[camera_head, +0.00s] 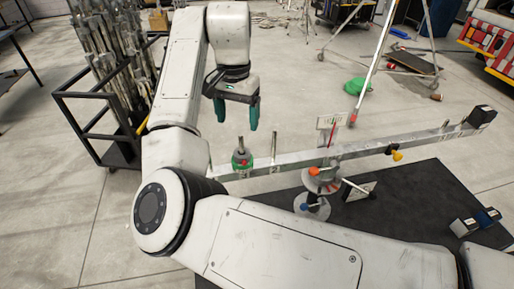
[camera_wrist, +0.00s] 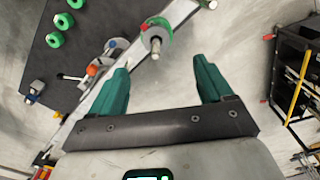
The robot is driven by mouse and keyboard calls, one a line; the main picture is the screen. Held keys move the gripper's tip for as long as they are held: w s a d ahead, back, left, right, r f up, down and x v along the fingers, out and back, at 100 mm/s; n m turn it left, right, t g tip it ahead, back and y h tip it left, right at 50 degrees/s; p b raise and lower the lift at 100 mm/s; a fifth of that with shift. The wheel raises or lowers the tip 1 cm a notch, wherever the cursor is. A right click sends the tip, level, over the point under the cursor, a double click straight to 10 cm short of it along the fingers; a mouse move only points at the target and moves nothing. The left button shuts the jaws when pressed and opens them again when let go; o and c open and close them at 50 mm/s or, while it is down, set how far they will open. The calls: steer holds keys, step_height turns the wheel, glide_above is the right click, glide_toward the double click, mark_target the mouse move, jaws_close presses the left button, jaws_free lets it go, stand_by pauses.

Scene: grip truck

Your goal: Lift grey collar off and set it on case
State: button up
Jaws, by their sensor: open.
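A grey collar (camera_head: 242,156) sits around an upright pin near the left end of the long metal beam (camera_head: 300,157), with green and a red spot just beneath it. In the wrist view the grey collar (camera_wrist: 156,37) shows around the pin, beyond my fingertips and between their lines. My gripper (camera_head: 238,116) has two green fingers pointing down, spread apart and empty, above the pin and apart from it. The wrist view shows the same open gripper (camera_wrist: 163,68). I cannot tell which thing is the case.
A second bare pin (camera_head: 275,145) stands close right of the collar. The beam rests on a stand (camera_head: 320,182) over a dark mat (camera_head: 420,205). Green rings (camera_wrist: 55,39) lie on the mat. A black cart (camera_head: 85,130) stands left. A dark box (camera_head: 482,116) sits on the beam's right end.

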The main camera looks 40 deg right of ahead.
steer(key=f, duration=0.5)
steer(key=shift+d, duration=0.25)
steer(key=shift+s+a+f+p, duration=0.15)
steer(key=shift+f+p, duration=0.45)
steer(key=shift+f, duration=0.85)
steer(key=shift+s+a+f+p, duration=0.15)
steer(key=shift+f+p, duration=0.4)
steer(key=shift+f, duration=0.85)
steer(key=shift+d, duration=0.1)
steer(key=c, duration=1.4)
step_height(320, 180, up, 10)
steer(key=shift+f+b, duration=0.1)
steer(key=shift+b, duration=0.8)
steer(key=shift+r+p, duration=1.65)
steer(key=shift+p, duration=0.05)
step_height(320, 180, up, 10)
glide_above(241, 149)
steer(key=shift+w+d+r, duration=0.2)
steer(key=shift+d, duration=0.05)
